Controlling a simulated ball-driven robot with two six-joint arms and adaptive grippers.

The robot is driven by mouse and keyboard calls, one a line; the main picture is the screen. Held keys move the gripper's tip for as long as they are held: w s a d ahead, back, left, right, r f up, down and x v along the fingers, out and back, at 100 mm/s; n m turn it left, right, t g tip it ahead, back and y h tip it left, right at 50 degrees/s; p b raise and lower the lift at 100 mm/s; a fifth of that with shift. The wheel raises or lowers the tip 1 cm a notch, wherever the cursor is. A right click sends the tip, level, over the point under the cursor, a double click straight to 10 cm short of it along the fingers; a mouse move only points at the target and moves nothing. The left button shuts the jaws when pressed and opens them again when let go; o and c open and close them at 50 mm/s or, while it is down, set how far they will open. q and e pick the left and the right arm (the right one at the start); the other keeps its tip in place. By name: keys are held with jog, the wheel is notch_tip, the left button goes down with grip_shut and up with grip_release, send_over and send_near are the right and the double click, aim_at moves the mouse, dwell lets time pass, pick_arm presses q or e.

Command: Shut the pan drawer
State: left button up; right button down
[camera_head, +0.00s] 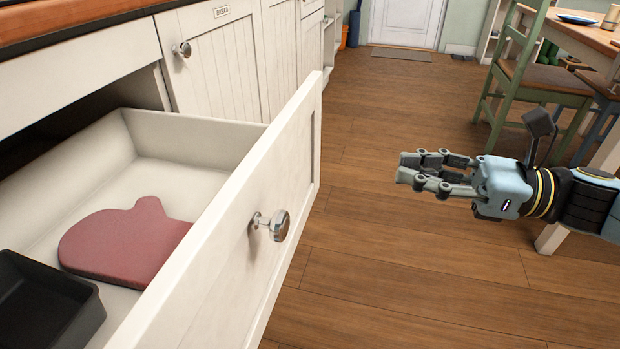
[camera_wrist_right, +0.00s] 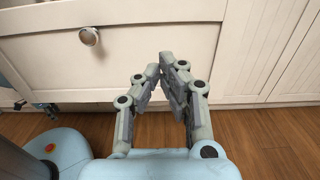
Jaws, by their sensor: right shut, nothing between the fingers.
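The pan drawer (camera_head: 215,236) is pulled open in the head view, with its white front turned toward the right. A round metal knob (camera_head: 272,225) sits on that front. Inside the drawer lie a flat red oven-mitt shape (camera_head: 125,240) and a black pan or tray (camera_head: 42,305), cut off by the frame edge. My right gripper (camera_head: 408,173) is shut and empty, apart from the drawer front and to the right of the knob. In the right wrist view, the shut gripper (camera_wrist_right: 160,68) points toward a white front with a knob (camera_wrist_right: 89,36). My left gripper is not visible in the head view.
A wooden countertop (camera_head: 75,17) runs above the drawer. A closed cabinet door (camera_head: 222,60) with a knob stands beyond it. A green chair (camera_head: 540,77) and a wooden table (camera_head: 575,35) stand at the upper right. Open wooden floor (camera_head: 375,265) lies between drawer and gripper.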

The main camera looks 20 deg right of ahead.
jog(key=b, duration=0.2)
send_near(294, 153)
pick_arm(q)
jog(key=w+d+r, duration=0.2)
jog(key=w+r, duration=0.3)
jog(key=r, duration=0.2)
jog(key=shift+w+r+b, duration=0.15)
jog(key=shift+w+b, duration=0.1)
jog(key=shift+b, duration=0.15)
pick_arm(e)
jog(key=x, duration=0.7)
jog(key=shift+w+a, duration=0.1)
jog(key=shift+a, duration=0.05)
